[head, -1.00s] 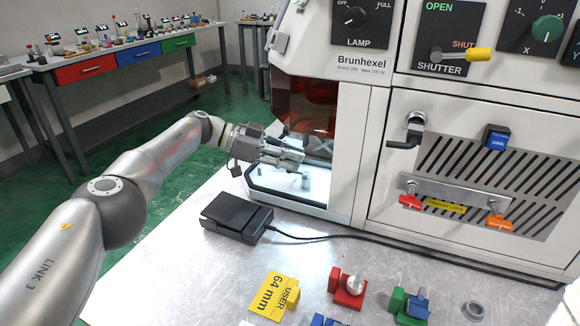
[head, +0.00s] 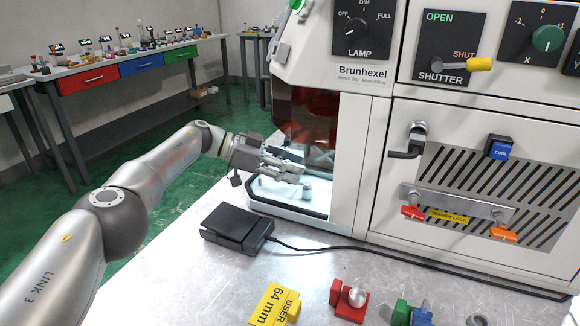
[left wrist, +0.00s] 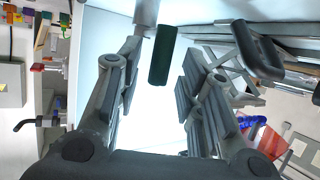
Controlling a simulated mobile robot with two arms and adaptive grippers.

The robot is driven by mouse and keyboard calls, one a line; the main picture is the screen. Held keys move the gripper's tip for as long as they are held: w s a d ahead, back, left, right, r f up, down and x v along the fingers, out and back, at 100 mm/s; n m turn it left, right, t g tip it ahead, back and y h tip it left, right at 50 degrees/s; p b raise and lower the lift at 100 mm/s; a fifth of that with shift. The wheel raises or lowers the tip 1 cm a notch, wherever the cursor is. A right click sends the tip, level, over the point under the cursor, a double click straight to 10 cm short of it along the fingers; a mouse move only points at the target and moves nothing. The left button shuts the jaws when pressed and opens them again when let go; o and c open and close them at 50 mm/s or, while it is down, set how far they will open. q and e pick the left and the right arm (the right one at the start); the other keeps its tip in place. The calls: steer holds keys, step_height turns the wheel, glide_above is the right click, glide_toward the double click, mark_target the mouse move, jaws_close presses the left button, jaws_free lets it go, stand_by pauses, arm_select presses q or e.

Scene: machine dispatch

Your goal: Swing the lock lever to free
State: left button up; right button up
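No part in view is clearly labelled as the lock lever. In the left wrist view a dark green handle (left wrist: 163,55) stands between and just beyond my left gripper's fingers (left wrist: 161,72), with a grey post (left wrist: 146,12) at its top end. The fingers are spread, with white visible on both sides of the handle; I cannot tell whether they touch it. In the head view my left gripper (head: 290,170) reaches into the lit opening low on the machine's left side, and the green handle cannot be made out there. My right gripper is not in view.
The front panel carries a black crank handle (head: 405,150), a shutter lever (head: 470,65) and a yellow-labelled transit lock bar (head: 470,208) with red and orange knobs. A black pedal (head: 237,227) sits on the bench. The reddish window (head: 305,115) is above my gripper.

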arm_select(q)
steer(key=v, duration=1.2)
